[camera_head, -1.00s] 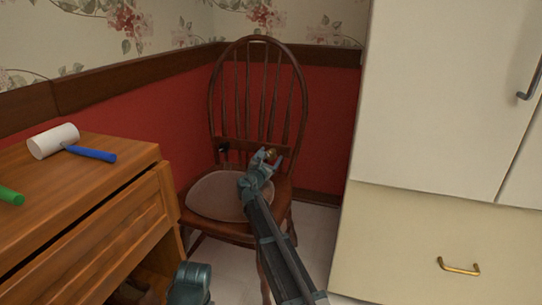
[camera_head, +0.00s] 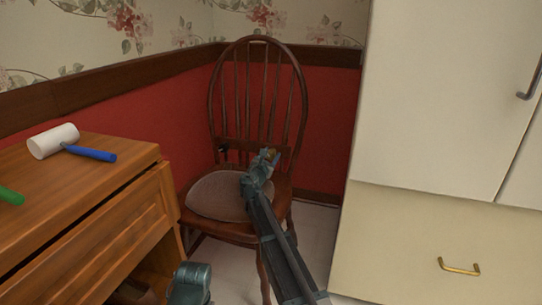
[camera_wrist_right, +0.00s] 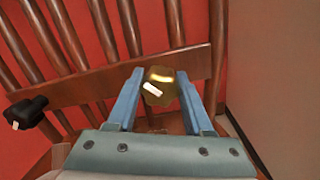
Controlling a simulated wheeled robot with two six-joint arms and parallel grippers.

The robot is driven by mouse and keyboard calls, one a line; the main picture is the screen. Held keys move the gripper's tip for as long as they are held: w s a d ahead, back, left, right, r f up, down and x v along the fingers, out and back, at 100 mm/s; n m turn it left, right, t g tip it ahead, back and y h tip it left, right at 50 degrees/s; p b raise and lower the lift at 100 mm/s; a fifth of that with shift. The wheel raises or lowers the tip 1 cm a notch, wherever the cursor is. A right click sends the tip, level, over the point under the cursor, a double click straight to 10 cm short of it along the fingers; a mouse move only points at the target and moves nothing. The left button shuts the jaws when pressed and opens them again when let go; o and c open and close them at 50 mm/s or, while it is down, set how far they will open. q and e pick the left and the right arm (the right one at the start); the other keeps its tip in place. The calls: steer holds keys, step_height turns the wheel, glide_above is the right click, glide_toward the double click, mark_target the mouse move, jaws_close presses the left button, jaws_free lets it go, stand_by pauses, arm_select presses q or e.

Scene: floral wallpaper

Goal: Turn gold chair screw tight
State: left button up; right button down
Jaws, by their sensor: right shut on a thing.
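The brown wooden chair (camera_head: 252,45) stands in the corner with its spindled back to the red wall. The gold screw (camera_wrist_right: 160,86) sits at the right part of the chair back's lower crossbar (camera_wrist_right: 100,84); a white mark shows on its face. My right gripper (camera_head: 269,156) reaches over the seat to the crossbar. In the right wrist view its two blue fingers (camera_wrist_right: 160,95) are shut on the gold screw, one on each side. A black knob (camera_wrist_right: 26,113) sits at the left part of the crossbar.
A wooden dresser (camera_head: 95,205) stands at the left, with a white-headed mallet (camera_head: 54,141) with a blue handle and a green handle (camera_head: 10,196) on top. A cream cabinet (camera_head: 450,110) stands close on the right. A cushion (camera_head: 215,198) lies on the seat.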

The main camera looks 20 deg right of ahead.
steer(key=shift+m, duration=0.3)
steer(key=m, duration=0.3)
steer(key=shift+m, duration=1.9)
steer(key=shift+c, duration=1.5)
jaws_free()
steer(key=shift+s, duration=0.1)
steer(key=v, duration=1.3)
steer(key=shift+s+a, duration=0.25)
steer(key=shift+s, duration=0.05)
